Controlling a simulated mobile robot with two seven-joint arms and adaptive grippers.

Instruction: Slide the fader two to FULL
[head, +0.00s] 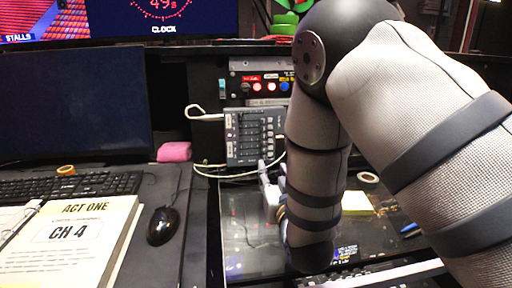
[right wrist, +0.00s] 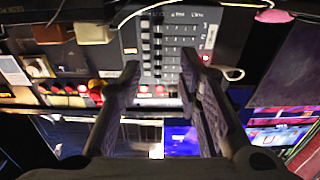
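A grey fader console (head: 252,137) stands upright against the back panel in the middle of the head view. It also shows in the right wrist view (right wrist: 172,42), with several dark fader knobs in a line and small unreadable labels. I cannot tell which fader is number two or where its knob sits. My right gripper (head: 268,170) is just below the console's lower edge in the head view, partly hidden by my arm. In the right wrist view (right wrist: 160,61) its two fingers are spread, with nothing held between them. My left gripper is out of view.
A panel with lit buttons (head: 262,87) is above the console. A white cable (head: 225,176) loops beneath it. A pink object (head: 174,151), black mouse (head: 163,225), keyboard (head: 90,186) and script binder (head: 70,240) are left. A tape roll (head: 368,178) is right.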

